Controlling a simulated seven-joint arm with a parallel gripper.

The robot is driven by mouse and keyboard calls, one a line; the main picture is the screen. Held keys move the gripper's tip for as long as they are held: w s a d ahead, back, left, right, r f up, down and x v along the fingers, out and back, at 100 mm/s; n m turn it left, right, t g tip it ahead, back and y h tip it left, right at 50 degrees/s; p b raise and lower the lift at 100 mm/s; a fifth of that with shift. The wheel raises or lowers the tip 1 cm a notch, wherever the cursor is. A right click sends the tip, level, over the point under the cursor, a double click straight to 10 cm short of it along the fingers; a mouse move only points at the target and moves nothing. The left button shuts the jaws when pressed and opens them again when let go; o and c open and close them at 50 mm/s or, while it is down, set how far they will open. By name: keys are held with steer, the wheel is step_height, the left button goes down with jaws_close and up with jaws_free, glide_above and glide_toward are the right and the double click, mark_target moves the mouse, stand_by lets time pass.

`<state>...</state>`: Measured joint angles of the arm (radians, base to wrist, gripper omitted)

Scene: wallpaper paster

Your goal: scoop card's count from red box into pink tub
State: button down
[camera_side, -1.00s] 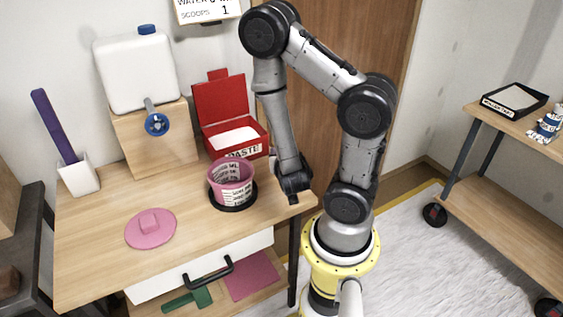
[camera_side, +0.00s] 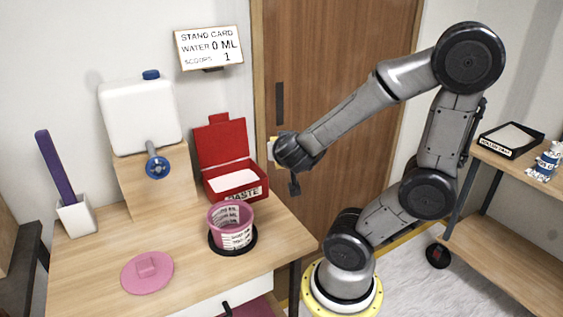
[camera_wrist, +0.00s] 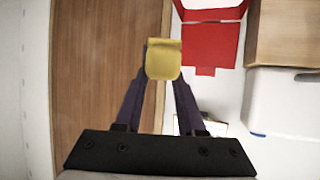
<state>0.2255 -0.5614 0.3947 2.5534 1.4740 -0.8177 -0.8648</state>
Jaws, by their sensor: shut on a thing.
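The red box (camera_side: 236,194) labelled PASTE stands on the table with its lid open and white powder inside; it also shows in the wrist view (camera_wrist: 207,50). The pink tub (camera_side: 232,228) stands upright and open on a black round pad in front of it. The card (camera_side: 209,49) on the wall reads water 0 ML, scoops 1. My gripper (camera_side: 279,151) is raised to the right of the red box, before the door. It is shut on a yellow scoop (camera_wrist: 163,60), partly hidden in the side view (camera_side: 272,149). I cannot tell whether the scoop holds powder.
A white water tank (camera_side: 137,117) with a blue tap (camera_side: 157,167) sits on a wooden block at the left. A pink lid (camera_side: 147,273) lies at the table's front left. A purple-handled tool (camera_side: 57,165) stands in a white holder. A shelf is at the right.

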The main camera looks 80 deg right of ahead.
steer(key=w+d+n+t+y, duration=0.1)
steer(key=w+d+n+y, duration=0.1)
steer(key=w, duration=0.4)
steer(key=w+d+n+t+y, duration=0.1)
steer(key=w+d+n+y, duration=0.1)
steer(key=w, duration=0.4)
steer(key=shift+w+d+r+n+t+y, duration=0.3)
steer(key=shift+d+r+n+y, duration=0.15)
steer(key=shift+n, duration=0.25)
steer(key=shift+d+f+y, duration=0.1)
steer(key=shift+d+y, duration=0.05)
steer(key=shift+y, duration=0.1)
steer(key=w+d+f+n+g+y, duration=0.1)
steer(key=d+f+g+y, duration=0.1)
steer(key=f, duration=0.5)
steer(key=w+d+f+n+g+y, duration=0.1)
steer(key=d+f, duration=0.3)
steer(key=f, duration=0.4)
steer(key=shift+w+d+g+y, duration=0.35)
steer(key=shift+w+g+y, duration=0.35)
